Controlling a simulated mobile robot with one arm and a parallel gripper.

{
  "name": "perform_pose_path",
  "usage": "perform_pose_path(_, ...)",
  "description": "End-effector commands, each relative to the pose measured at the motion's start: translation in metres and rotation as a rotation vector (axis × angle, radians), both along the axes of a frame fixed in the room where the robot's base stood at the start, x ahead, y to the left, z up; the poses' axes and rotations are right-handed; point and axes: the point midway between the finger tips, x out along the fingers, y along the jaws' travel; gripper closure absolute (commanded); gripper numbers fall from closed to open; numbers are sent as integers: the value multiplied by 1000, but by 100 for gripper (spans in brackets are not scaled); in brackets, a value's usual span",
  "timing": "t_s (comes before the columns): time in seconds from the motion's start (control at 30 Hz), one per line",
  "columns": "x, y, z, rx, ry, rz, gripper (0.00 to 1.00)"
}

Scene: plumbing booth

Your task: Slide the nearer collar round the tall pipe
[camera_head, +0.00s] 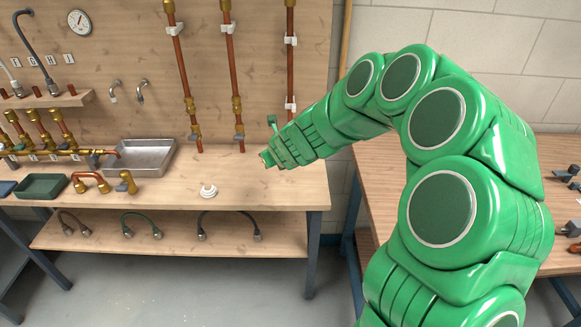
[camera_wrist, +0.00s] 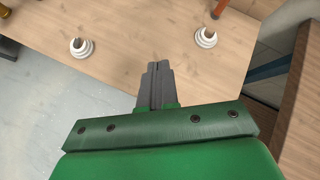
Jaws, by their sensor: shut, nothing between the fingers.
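A white stepped collar (camera_head: 208,191) lies on the bench top near its front edge. It also shows at the upper left of the wrist view (camera_wrist: 81,47). A second white collar (camera_wrist: 206,36) sits at the upper right of the wrist view, close to the lower end of a copper pipe (camera_wrist: 221,7); I cannot tell whether they touch. In the head view my arm hides this second collar. Tall copper pipes rise on the back board, the rightmost one (camera_head: 290,70) running down behind my arm. My gripper (camera_head: 265,158) is shut and empty above the bench (camera_wrist: 158,66).
A steel sink (camera_head: 145,156), a copper bend (camera_head: 90,181) and a green tray (camera_head: 42,187) stand to the left. A lower shelf (camera_head: 180,234) holds hoses. A second table (camera_head: 380,165) stands on the right across a gap. Bench top around the left collar is clear.

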Motion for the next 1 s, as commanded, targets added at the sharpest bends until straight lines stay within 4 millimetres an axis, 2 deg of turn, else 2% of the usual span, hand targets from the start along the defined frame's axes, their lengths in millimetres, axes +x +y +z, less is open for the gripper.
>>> perform_pose_path(0.1, 19, -15, -33, 63, 40, -197, 100)
perform_pose_path(0.33, 34, -45, -79, 139, 79, -479, 100)
perform_pose_path(0.5, 37, -54, -90, 154, 82, -556, 100)
perform_pose_path(0.73, 45, -55, -98, 156, 81, -561, 100)
perform_pose_path(1.0, 63, -56, -116, 155, 81, -559, 100)
